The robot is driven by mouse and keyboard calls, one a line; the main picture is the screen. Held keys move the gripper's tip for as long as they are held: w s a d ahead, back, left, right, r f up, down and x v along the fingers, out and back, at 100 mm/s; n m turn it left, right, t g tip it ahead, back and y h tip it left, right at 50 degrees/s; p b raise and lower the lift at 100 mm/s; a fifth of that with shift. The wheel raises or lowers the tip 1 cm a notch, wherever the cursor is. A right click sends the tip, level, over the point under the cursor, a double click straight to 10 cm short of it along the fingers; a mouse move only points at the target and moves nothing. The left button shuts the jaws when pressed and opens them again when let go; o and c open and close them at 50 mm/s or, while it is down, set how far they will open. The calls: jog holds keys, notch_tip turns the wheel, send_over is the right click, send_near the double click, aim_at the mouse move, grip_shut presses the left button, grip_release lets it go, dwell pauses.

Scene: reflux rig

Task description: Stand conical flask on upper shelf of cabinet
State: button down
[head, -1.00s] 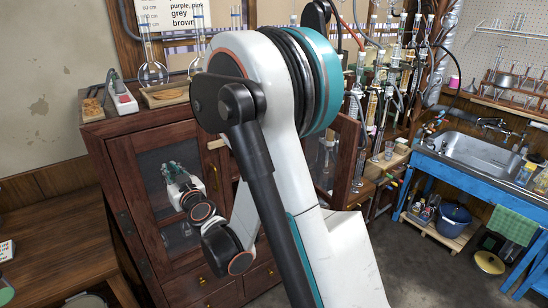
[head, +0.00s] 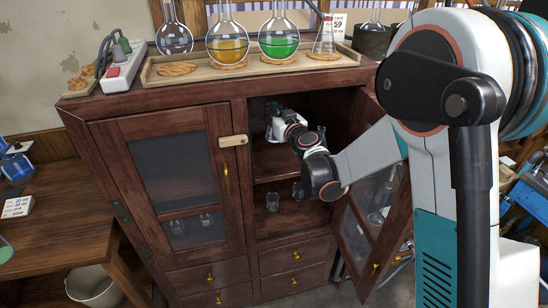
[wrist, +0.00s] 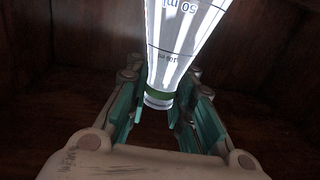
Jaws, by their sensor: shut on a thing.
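The dark wooden cabinet (head: 242,180) has its right door (head: 372,225) swung open. My gripper (head: 274,122) reaches into the upper compartment, above the upper shelf (head: 272,166). In the wrist view my gripper (wrist: 160,112) is shut on the conical flask (wrist: 180,45), with a finger on each side of its narrow green-banded end. The flask is clear, with volume marks, and widens away from the fingers. Its far end is cut off by the picture edge. In the head view my gripper and the dark interior hide the flask, so I cannot tell whether it touches the shelf.
A small glass (head: 273,202) stands in the lower compartment. The left door (head: 180,165) is shut. On the cabinet top a wooden tray (head: 160,80) holds several flasks, with a power strip (head: 122,72) beside it. The open door stands close below my arm.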

jog(key=shift+w+a+r, duration=0.1)
jog(key=shift+w+a, duration=0.05)
jog(key=shift+a, duration=0.45)
jog(key=shift+w+a, duration=0.1)
jog(key=shift+a, duration=0.45)
jog(key=shift+n+y, duration=0.3)
jog(key=shift+y, duration=0.1)
jog(key=f+b, duration=0.1)
jog(key=f, duration=0.2)
jog(key=f+b, duration=0.1)
jog(key=f, duration=0.2)
jog(key=f+b, duration=0.1)
jog(key=f, duration=0.3)
jog(key=shift+w+a+b, duration=0.15)
jog(key=shift+a+b, duration=0.25)
jog(key=c, duration=1.4)
grip_release()
jog(key=shift+o, duration=0.2)
jog(key=shift+r, duration=0.1)
jog(key=p+v, duration=0.2)
jog(key=v, duration=1)
jog(key=shift+r, duration=0.15)
